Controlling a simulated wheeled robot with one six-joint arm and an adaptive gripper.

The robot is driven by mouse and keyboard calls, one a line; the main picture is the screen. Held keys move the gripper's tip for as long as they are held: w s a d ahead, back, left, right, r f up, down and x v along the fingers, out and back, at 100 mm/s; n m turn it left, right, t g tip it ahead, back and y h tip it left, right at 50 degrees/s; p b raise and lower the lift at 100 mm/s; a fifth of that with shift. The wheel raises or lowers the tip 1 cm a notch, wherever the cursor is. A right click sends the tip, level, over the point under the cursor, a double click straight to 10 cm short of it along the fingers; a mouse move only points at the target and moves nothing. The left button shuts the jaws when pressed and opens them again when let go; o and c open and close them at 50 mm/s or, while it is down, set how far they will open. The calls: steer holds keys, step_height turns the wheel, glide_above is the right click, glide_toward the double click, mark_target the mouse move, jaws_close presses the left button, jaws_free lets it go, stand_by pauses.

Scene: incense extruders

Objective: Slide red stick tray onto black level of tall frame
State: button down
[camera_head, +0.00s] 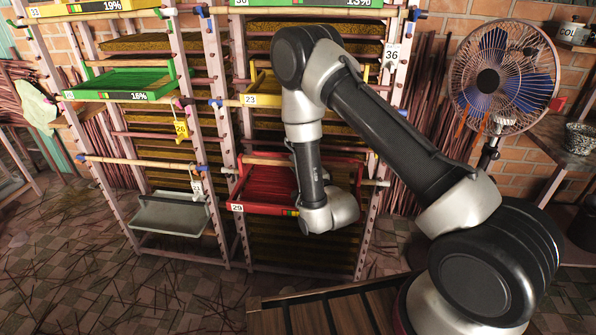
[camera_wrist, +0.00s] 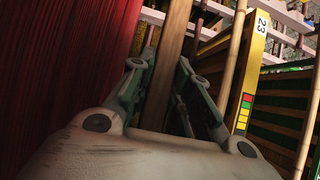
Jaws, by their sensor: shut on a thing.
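The red stick tray (camera_head: 262,190), with a "29" tag on its front, is at the lower part of the tall frame (camera_head: 212,55), between its posts. Its right part is hidden by my wrist. My gripper points at the tray's front; its fingers are hidden in the head view. In the wrist view my gripper (camera_wrist: 165,75) is shut on a brown wooden bar, which appears to be part of the tray's edge, with red sticks (camera_wrist: 60,60) to the left. A rail (camera_head: 375,182) crosses at the tray's height. I cannot tell which level is black.
A yellow tray tagged 23 (camera_head: 250,100) sits above; its yellow edge (camera_wrist: 250,75) shows at right in the wrist view. A green tray (camera_head: 125,82) and a grey metal tray (camera_head: 170,214) are at left. A fan (camera_head: 504,75) stands right. A slatted wooden surface (camera_head: 335,315) is in front.

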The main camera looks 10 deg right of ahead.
steer(key=w+d+f, duration=0.1)
steer(key=w+d, duration=0.2)
steer(key=w, duration=0.7)
steer(key=w+d+f, duration=0.1)
steer(key=w+d, duration=0.3)
steer(key=w, duration=0.7)
steer(key=shift+w+f, duration=0.15)
steer(key=shift+f, duration=0.05)
steer(key=c, duration=0.9)
jaws_free()
steer(key=shift+s+a, duration=0.7)
steer(key=shift+s, duration=1.4)
steer(key=shift+s+a, duration=0.65)
steer(key=shift+s, duration=1.4)
steer(key=shift+s+a, duration=0.7)
steer(key=shift+s, duration=1.4)
